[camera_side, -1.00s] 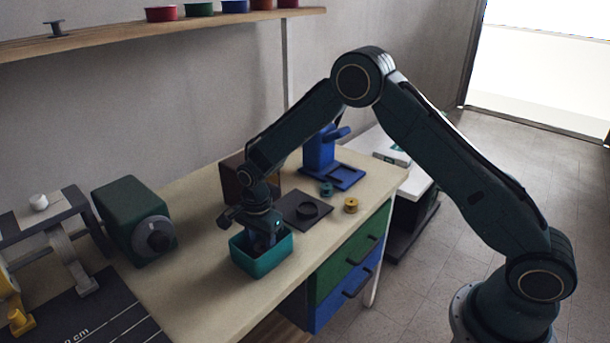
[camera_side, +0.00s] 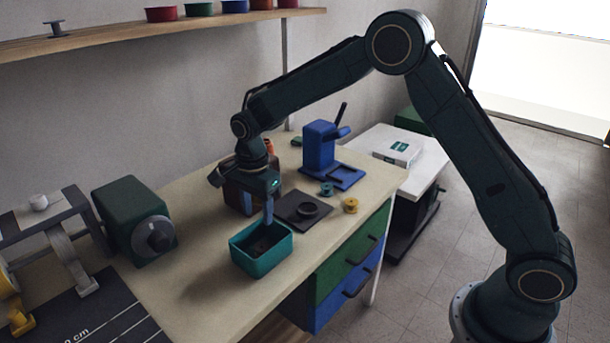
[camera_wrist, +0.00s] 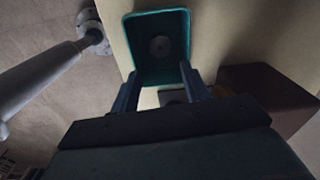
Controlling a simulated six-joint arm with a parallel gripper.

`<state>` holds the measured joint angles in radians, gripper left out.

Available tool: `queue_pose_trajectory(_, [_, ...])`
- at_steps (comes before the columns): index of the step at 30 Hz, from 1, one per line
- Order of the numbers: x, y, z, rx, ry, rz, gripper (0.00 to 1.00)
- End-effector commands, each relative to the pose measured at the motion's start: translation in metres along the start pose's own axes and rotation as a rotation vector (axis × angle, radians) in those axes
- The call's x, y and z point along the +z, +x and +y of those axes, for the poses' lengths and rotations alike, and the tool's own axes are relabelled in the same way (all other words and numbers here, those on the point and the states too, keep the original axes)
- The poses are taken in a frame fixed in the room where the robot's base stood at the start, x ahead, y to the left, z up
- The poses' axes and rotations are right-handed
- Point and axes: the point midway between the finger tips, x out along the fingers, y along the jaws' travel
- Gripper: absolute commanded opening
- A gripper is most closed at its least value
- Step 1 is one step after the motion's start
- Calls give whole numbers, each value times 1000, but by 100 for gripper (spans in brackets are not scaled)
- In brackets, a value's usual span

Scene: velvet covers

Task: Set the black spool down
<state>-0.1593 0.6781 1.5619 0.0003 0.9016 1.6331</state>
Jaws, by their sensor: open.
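The black spool (camera_wrist: 160,46) lies inside the teal bin (camera_wrist: 184,20) in the wrist view, with its round flange and centre hole facing up. In the side view the bin (camera_side: 262,263) stands near the front edge of the bench, and the spool in it is only a dark shape. My gripper (camera_wrist: 161,75) is open and empty. In the side view my gripper (camera_side: 268,214) is above the bin's back rim, pointing down, clear of the spool.
A black square plate with a ring (camera_side: 288,205) lies behind and right of the bin. Small yellow (camera_side: 351,205) and teal (camera_side: 327,189) spools stand near the blue press (camera_side: 320,150). A brown box (camera_side: 232,196) is behind my gripper. A green motor unit (camera_side: 135,222) stands at left.

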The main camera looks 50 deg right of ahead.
Motion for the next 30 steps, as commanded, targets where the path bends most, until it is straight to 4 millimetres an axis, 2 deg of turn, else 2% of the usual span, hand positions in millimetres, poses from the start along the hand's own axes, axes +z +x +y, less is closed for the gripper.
queue_pose_trajectory(6, [0, -16, 0, -2, 0, 0, 46])
queue_pose_trajectory(25, [0, -18, 0, -1, -1, 0, 46])
queue_pose_trajectory(30, [-2, -27, 4, -11, -27, -1, 46])
